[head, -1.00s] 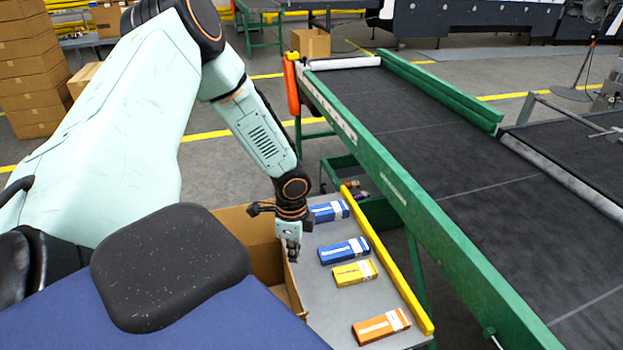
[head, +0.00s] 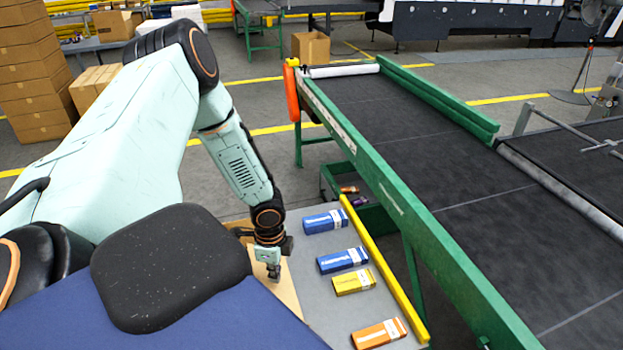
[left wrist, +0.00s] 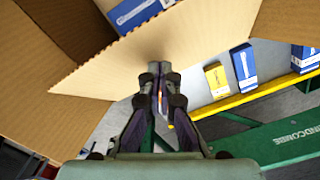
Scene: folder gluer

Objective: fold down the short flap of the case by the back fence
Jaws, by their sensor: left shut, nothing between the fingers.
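The open brown cardboard case (left wrist: 45,60) shows large in the left wrist view. In the head view my own body hides most of it. One flap (head: 289,292) shows there as a pale tan strip beside the grey table. In the left wrist view this flap (left wrist: 205,35) slants across the case opening, and I cannot tell its exact angle. My left gripper (head: 273,275) is shut and empty at the flap. Its fingertips (left wrist: 160,70) appear against the flap's face. The yellow back fence (head: 385,268) runs along the table's far edge. My right gripper is out of view.
Two blue cartons (head: 325,221) (head: 342,260), a yellow carton (head: 354,282) and an orange carton (head: 379,333) lie on the grey table (head: 322,308) by the fence. Another blue carton (left wrist: 132,12) shows past the flap. A green-framed conveyor (head: 425,240) stands beyond the fence.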

